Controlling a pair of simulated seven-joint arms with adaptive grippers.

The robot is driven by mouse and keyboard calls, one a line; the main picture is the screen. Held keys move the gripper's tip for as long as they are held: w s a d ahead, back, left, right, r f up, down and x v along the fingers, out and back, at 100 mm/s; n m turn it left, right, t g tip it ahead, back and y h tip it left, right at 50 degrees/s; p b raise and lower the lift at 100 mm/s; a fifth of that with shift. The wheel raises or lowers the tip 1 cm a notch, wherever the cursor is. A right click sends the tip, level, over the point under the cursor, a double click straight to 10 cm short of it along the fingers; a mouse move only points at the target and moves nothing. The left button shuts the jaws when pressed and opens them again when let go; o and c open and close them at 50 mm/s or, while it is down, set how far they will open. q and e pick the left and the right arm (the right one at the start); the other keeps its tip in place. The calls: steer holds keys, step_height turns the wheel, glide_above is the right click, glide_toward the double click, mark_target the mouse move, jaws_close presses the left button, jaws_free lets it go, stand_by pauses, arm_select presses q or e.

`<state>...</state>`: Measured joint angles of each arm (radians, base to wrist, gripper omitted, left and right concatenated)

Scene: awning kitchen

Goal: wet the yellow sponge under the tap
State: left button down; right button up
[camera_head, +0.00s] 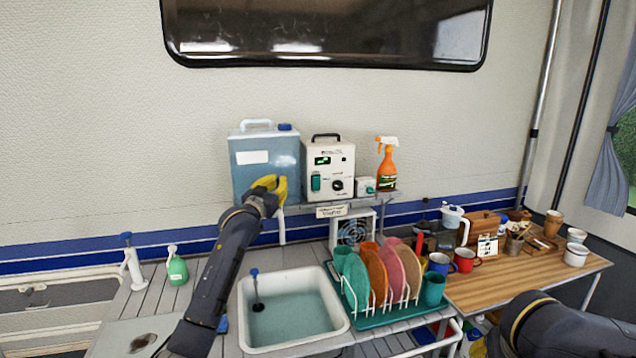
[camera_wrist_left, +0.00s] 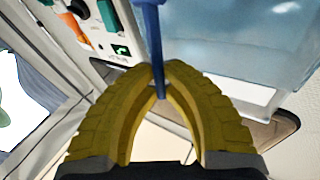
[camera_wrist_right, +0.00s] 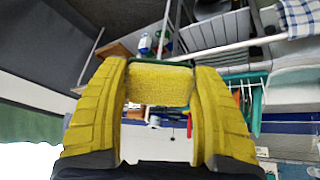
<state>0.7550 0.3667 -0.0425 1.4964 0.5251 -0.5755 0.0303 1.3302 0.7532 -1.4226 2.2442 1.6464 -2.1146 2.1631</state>
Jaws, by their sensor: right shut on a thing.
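The yellow sponge (camera_wrist_right: 160,85), with a green edge, is held between the two yellow fingers of my right gripper (camera_wrist_right: 160,100) in the right wrist view. My left gripper (camera_head: 272,184) is in front of the blue water container (camera_head: 252,160) on the shelf. In the left wrist view its curved fingertips nearly meet at a narrow blue lever (camera_wrist_left: 152,25); whether they grip it is unclear. The tap's spout cannot be made out behind the fingers.
The sink (camera_head: 292,345) is below the shelf, with a blue-topped item (camera_head: 256,288) in it. A dish rack with colourful plates (camera_head: 376,275) stands to its right. A white box (camera_head: 327,165) and orange spray bottle (camera_head: 387,165) share the shelf. Mugs crowd the wooden table (camera_head: 500,290).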

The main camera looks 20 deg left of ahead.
stand_by(0.3)
arm_select(q)
steer(key=c, duration=1.5)
jaws_free()
steer(key=shift+s, duration=0.1)
steer(key=s+f, duration=0.2)
steer(key=s, duration=0.9)
steer(key=shift+s, duration=0.35)
steer(key=shift+a, duration=0.1)
